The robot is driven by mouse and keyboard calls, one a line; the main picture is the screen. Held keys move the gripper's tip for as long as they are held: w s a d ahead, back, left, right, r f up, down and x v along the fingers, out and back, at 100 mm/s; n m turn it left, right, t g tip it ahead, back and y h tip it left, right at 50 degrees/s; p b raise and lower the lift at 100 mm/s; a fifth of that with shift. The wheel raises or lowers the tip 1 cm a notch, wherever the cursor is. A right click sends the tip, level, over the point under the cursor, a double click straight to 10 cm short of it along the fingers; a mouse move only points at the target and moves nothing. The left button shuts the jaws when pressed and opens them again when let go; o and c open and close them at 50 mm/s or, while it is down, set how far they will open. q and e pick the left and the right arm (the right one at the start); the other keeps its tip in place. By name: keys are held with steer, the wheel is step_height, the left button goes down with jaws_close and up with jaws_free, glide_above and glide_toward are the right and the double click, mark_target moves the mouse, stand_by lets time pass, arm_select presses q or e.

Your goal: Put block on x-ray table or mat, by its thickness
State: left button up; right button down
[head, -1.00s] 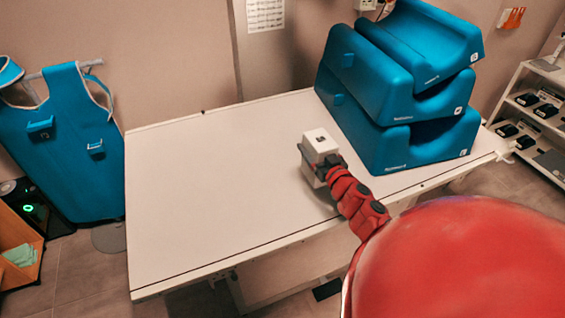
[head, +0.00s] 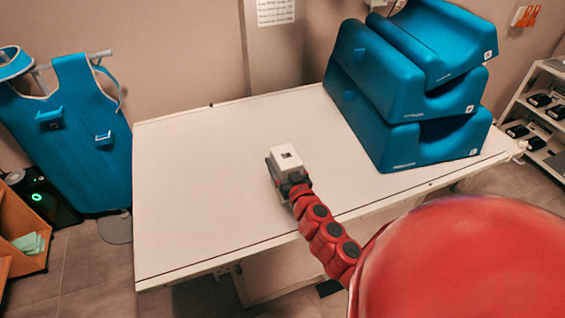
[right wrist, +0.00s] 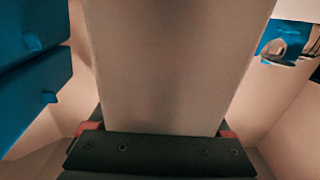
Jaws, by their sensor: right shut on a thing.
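The x-ray table (head: 200,200) is a long pale table in the middle of the head view. My right gripper (head: 287,178) is shut on a whitish block (head: 287,157) with a small dark square on its top. The block is over the middle of the table; I cannot tell if its underside touches the tabletop. In the right wrist view the block (right wrist: 175,65) stands large between the jaws (right wrist: 160,135). No mat can be made out. My left gripper is out of view.
Stacked blue positioning cushions (head: 400,100) fill the table's far right part. The table's left half is bare. A blue apron (head: 75,140) hangs at the left. A wooden shelf (head: 25,235) stands at the lower left and a white rack (head: 540,115) at the right.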

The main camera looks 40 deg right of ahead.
mark_target(286, 174)
steer(key=shift+f, duration=0.15)
steer(key=shift+f, duration=0.1)
jaws_free()
steer(key=shift+s, duration=0.1)
steer(key=b+v, duration=0.1)
steer(key=v, duration=0.9)
steer(key=shift+s, duration=0.4)
steer(key=shift+s+a, duration=0.2)
steer(key=shift+s, duration=0.3)
